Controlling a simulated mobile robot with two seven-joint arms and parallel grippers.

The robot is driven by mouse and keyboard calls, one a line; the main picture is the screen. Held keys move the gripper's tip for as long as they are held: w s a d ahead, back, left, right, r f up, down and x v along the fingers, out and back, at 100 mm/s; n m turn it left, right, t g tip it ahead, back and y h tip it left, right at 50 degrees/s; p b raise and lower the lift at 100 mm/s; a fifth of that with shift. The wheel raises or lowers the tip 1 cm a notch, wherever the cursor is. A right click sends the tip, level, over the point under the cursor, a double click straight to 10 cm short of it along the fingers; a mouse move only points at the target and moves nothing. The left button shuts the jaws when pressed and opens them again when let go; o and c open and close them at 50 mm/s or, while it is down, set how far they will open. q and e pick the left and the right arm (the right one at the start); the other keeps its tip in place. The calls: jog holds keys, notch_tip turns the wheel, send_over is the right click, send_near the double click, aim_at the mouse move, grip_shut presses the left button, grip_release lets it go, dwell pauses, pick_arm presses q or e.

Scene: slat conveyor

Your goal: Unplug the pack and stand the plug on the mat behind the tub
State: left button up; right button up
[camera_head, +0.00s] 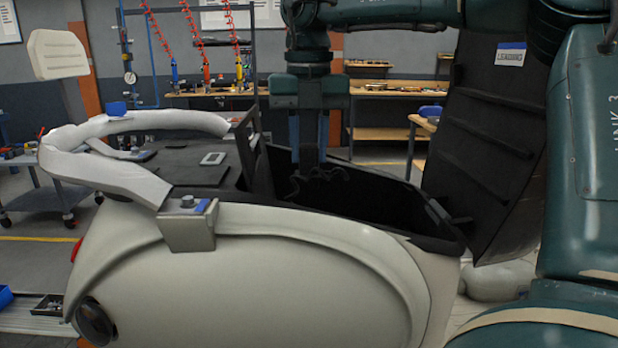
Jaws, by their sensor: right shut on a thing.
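My right gripper (309,168) reaches straight down into the open dark tub (385,205) of the cream scooter body. Its fingers are shut on the plug, which is dark and mostly hidden between and below the fingertips. A dark looped cable (335,174) shows beside the fingertips. The pack is not distinguishable in the dark tub. A black mat (180,172) lies on the flat deck to the left of the tub, past an upright black frame (252,155). My left gripper is not in view.
A small grey device (213,158) lies on the mat. A pale curved rail (150,122) arches around the mat's left side. The raised dark seat lid (490,130) stands right of the tub. A grey box with a knob (188,220) sits on the near rim.

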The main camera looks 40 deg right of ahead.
aim_at(309, 143)
notch_tip(309, 143, up, 2)
jog(key=shift+r, duration=0.15)
jog(key=shift+r+p, duration=0.5)
jog(key=shift+r, duration=0.25)
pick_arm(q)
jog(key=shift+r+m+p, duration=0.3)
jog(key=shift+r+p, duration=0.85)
pick_arm(e)
jog(key=shift+r, duration=1.1)
jog(key=shift+r+p, duration=1.75)
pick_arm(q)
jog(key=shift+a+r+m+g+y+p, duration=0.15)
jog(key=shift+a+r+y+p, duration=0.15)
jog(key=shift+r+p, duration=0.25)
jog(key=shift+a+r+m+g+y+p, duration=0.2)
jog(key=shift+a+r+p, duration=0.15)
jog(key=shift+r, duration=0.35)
pick_arm(e)
jog(key=shift+r, duration=0.9)
pick_arm(q)
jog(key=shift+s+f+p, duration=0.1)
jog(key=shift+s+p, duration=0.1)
jog(key=shift+p, duration=0.15)
pick_arm(e)
jog(key=shift+r, duration=0.35)
